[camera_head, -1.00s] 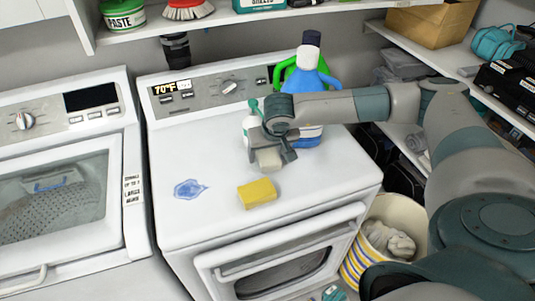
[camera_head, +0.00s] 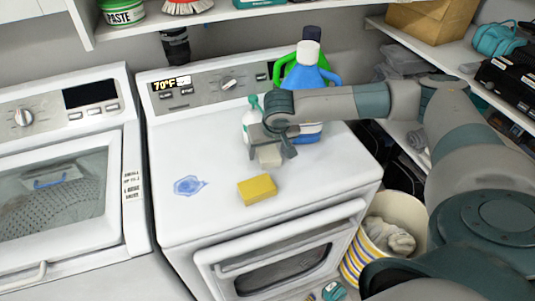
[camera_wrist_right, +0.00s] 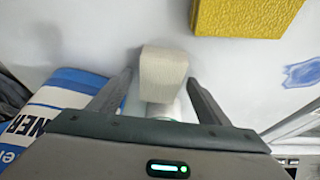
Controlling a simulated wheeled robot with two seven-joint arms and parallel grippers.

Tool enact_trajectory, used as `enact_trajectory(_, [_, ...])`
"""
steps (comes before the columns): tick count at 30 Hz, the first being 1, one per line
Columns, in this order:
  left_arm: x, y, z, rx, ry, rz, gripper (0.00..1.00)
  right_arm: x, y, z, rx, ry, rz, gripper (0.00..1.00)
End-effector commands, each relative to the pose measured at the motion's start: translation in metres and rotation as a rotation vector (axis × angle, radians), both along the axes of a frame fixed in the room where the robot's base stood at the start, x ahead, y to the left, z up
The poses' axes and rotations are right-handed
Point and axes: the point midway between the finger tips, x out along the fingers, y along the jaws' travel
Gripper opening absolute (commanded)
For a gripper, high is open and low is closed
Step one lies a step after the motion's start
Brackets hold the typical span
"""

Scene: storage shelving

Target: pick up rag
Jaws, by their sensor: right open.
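In the right wrist view the rag (camera_wrist_right: 163,73) shows between the two spread fingers of my right gripper (camera_wrist_right: 160,88), with a gap on each side. The fingers are open; whether they reach down beside the rag I cannot tell. A crumpled off-white cloth (camera_head: 392,238) lies in a striped basket. My left gripper is not in view.
A yellow sponge (camera_head: 257,189) and a blue smear (camera_head: 188,186) are in front on the dryer top. A white spray bottle (camera_head: 250,119) and a blue jug (camera_head: 306,78) stand close behind the gripper. The striped basket (camera_head: 352,262) stands right of the dryer.

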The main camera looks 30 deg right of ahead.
Motion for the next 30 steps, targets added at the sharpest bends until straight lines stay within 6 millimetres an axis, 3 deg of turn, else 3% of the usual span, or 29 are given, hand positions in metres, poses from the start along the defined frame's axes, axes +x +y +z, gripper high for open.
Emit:
enact_trajectory(27, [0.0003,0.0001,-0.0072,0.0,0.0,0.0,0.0,0.0,0.0,-0.003,0.0,0.0,0.0,0.7])
enact_trajectory(30, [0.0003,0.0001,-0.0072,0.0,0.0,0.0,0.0,-0.0001,-0.0001,-0.003,0.0,0.0,0.0,0.46])
